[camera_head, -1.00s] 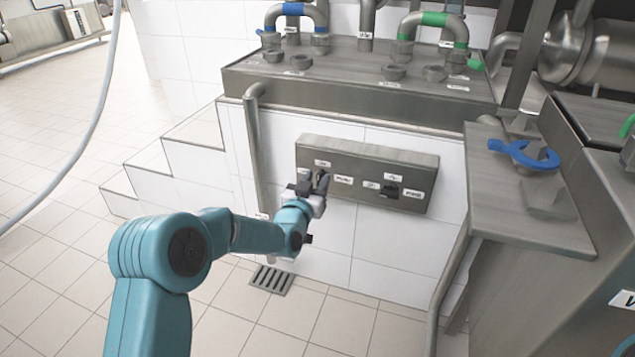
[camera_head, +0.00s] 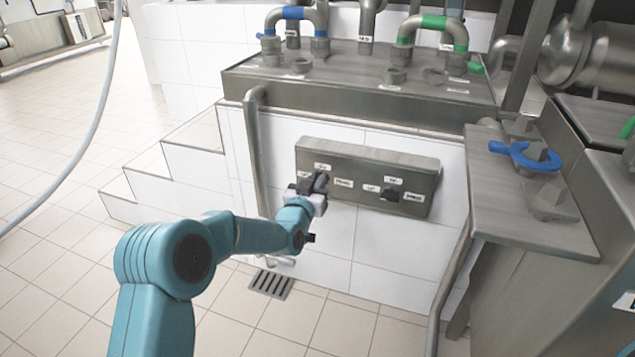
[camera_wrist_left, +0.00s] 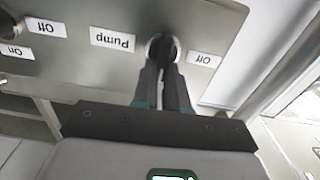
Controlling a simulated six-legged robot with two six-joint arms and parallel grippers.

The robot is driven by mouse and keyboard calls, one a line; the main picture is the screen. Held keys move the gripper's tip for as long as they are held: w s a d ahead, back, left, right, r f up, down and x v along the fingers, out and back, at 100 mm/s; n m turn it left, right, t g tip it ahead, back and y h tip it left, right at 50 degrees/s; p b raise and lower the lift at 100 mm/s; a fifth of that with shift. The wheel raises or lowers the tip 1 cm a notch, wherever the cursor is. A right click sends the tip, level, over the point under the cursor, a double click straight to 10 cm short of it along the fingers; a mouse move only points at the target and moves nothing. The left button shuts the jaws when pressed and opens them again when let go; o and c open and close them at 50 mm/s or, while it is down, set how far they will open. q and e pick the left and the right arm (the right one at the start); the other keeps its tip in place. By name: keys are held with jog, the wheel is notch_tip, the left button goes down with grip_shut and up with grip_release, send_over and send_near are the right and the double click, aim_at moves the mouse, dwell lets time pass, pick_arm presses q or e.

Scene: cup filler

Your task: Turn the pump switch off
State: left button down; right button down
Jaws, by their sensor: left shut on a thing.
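The grey metal switch box (camera_head: 366,165) is fixed to the white tiled wall, with white labels on its front. My left gripper (camera_head: 319,181) is at the left part of the box and covers the pump switch in the head view. In the left wrist view, the picture is upside down and the gripper (camera_wrist_left: 163,68) is shut on the round pump switch (camera_wrist_left: 161,46). The Pump label (camera_wrist_left: 112,40) is beside the switch, and an Off label (camera_wrist_left: 203,59) is on its other side. The knob's exact angle is hidden by the fingers. My right gripper is not in view.
A second black switch (camera_head: 391,193) is on the right of the box. A steel ledge with pipes (camera_head: 360,85) is above. A vertical pipe (camera_head: 256,150) stands left of the box. A side shelf (camera_head: 530,220) with a blue-handled valve (camera_head: 525,155) juts out at the right.

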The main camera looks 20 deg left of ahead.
pick_arm(q)
jog(key=n, duration=0.5)
jog(key=a+f+n+b, duration=0.1)
jog(key=n, duration=0.5)
jog(key=n+b, duration=0.1)
jog(key=n, duration=0.5)
jog(key=shift+a+f, duration=0.35)
jog(key=shift+f, duration=0.05)
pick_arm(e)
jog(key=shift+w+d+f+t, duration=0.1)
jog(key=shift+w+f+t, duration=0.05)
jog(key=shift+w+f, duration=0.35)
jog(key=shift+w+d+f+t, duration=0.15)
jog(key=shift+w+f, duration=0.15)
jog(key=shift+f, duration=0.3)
pick_arm(q)
jog(key=shift+n, duration=0.4)
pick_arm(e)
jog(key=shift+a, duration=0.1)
pick_arm(q)
jog(key=c, duration=1.2)
grip_release()
jog(key=shift+o, duration=0.2)
